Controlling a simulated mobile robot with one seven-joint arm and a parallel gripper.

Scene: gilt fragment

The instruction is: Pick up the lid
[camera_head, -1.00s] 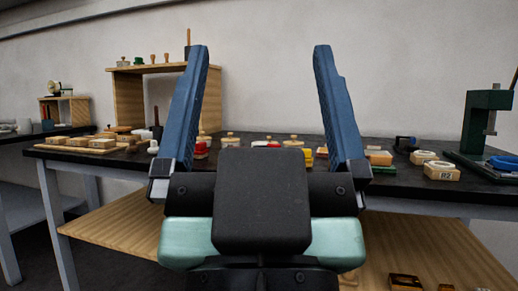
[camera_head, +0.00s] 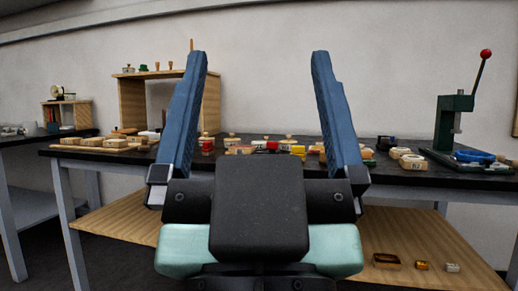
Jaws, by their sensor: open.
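I cannot tell which thing is the lid. Several small pale wooden pieces with knobs, such as one (camera_head: 289,139), stand on the dark bench (camera_head: 90,153), but they are too small to tell apart. My gripper (camera_head: 259,56) is in front of the bench, pointing up and away from me. Its two blue fingers are wide apart with nothing between them. The fingers and the black gripper body hide parts of the bench top.
A wooden shelf unit (camera_head: 131,103) stands on the bench at left. A green press (camera_head: 446,122) with a red-knobbed lever stands at right, near a round piece marked B2 (camera_head: 412,162). A lower wooden shelf (camera_head: 440,245) bears small items. Floor shows at lower left.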

